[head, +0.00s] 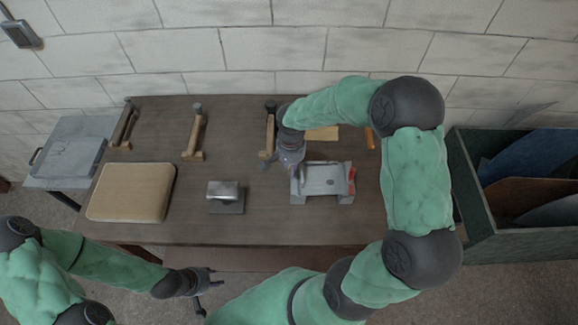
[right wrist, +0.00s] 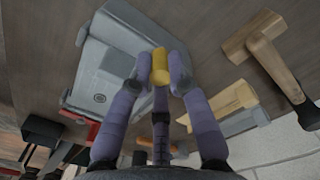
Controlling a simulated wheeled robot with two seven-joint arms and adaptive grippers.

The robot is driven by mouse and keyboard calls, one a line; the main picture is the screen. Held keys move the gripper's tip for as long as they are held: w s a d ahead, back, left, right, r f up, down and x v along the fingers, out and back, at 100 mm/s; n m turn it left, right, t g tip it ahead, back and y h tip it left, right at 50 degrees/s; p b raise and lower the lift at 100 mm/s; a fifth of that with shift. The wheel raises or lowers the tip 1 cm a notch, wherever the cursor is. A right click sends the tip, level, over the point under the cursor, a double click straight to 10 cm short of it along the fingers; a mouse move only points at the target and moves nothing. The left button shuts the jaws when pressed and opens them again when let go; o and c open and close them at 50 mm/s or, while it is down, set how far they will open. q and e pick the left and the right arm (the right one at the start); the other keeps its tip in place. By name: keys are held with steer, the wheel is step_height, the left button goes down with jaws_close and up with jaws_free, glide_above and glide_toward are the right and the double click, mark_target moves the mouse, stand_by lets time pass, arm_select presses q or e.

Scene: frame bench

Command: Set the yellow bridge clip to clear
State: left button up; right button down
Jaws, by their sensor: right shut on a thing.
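The yellow bridge clip (right wrist: 160,68) shows in the right wrist view as a short yellow piece between my right gripper's fingertips (right wrist: 160,72). It is at the edge of a grey metal fixture (right wrist: 112,75); I cannot tell whether they touch. In the head view my right gripper (head: 289,160) points down at the left end of this fixture (head: 322,180), and the clip is hidden there. The fingers are closed on the clip. My left gripper (head: 207,287) is open and empty, low in front of the table.
The table (head: 270,228) holds a tan pad (head: 132,192), a grey block on a plate (head: 225,194) and several wooden-handled tools along the back, including one mallet-like tool (head: 195,135). A dark bin with panels (head: 480,205) stands right. Table front between block and fixture is clear.

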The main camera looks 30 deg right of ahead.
steer(key=shift+s+d+n, duration=0.1)
steer(key=shift+s+n, duration=0.05)
steer(key=shift+n, duration=0.55)
steer(key=c, duration=1.2)
jaws_free()
steer(key=shift+o, duration=0.2)
steer(key=shift+r, duration=0.1)
step_height(320, 180, up, 12)
